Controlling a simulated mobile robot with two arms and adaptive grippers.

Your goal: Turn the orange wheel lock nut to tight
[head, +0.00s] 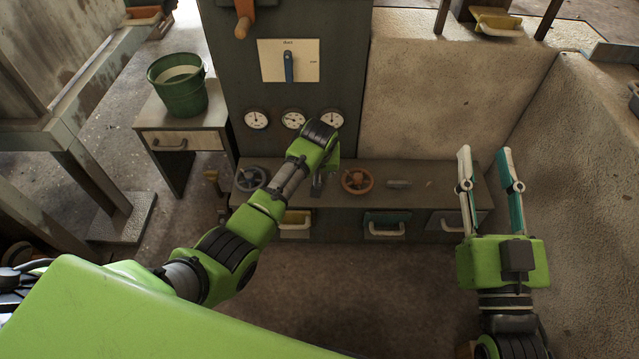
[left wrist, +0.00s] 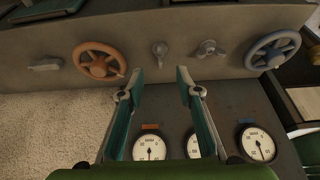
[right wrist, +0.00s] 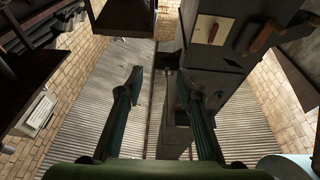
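The orange wheel (head: 357,181) is mounted on the dark bench below the gauges. In the left wrist view the orange wheel (left wrist: 99,61) is at the left. A small wing-shaped nut (left wrist: 160,50) is beside it, and a second wing-shaped nut (left wrist: 208,49) is nearer the grey wheel (left wrist: 273,50). My left gripper (left wrist: 158,77) is open and empty, with the first nut just beyond its fingertips, apparently not touching. In the head view my left arm partly hides the nuts. My right gripper (head: 485,155) is open and empty, right of the bench's middle.
Several round gauges (head: 293,118) and a panel with a blue lever (head: 289,66) are behind the bench. A green bucket (head: 178,86) stands on a side table at the left. A small grey part (head: 399,184) is on the bench right of the orange wheel.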

